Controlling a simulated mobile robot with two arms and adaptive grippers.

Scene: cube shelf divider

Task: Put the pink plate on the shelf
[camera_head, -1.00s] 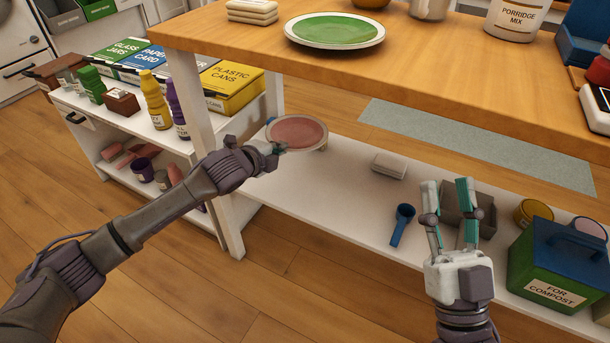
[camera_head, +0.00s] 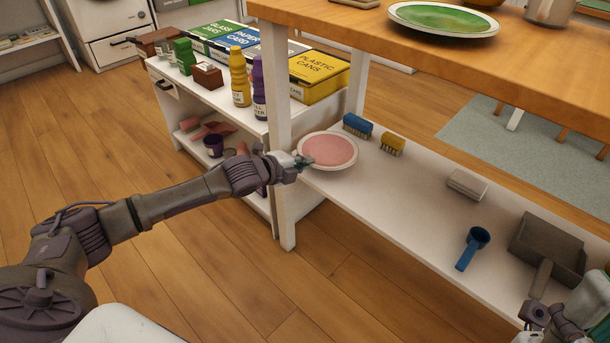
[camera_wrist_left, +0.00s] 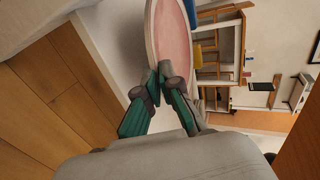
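The pink plate (camera_head: 328,151) has a pale rim and lies roughly level at the left end of the low white shelf board (camera_head: 405,205), under the wooden worktop. I cannot tell whether it touches the board or is just above it. My left gripper (camera_head: 303,161) is at the plate's left edge. In the left wrist view the fingertips (camera_wrist_left: 165,77) close together on the rim of the plate (camera_wrist_left: 171,35). My right gripper (camera_head: 570,318) is partly cut off at the bottom right corner, and its fingers are not clear.
A blue brush (camera_head: 357,126) and a yellow brush (camera_head: 392,144) stand just right of the plate. A white block (camera_head: 467,184), a blue scoop (camera_head: 472,249) and a grey dustpan (camera_head: 548,245) lie farther along. A white table leg (camera_head: 279,135) stands close left of the plate.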

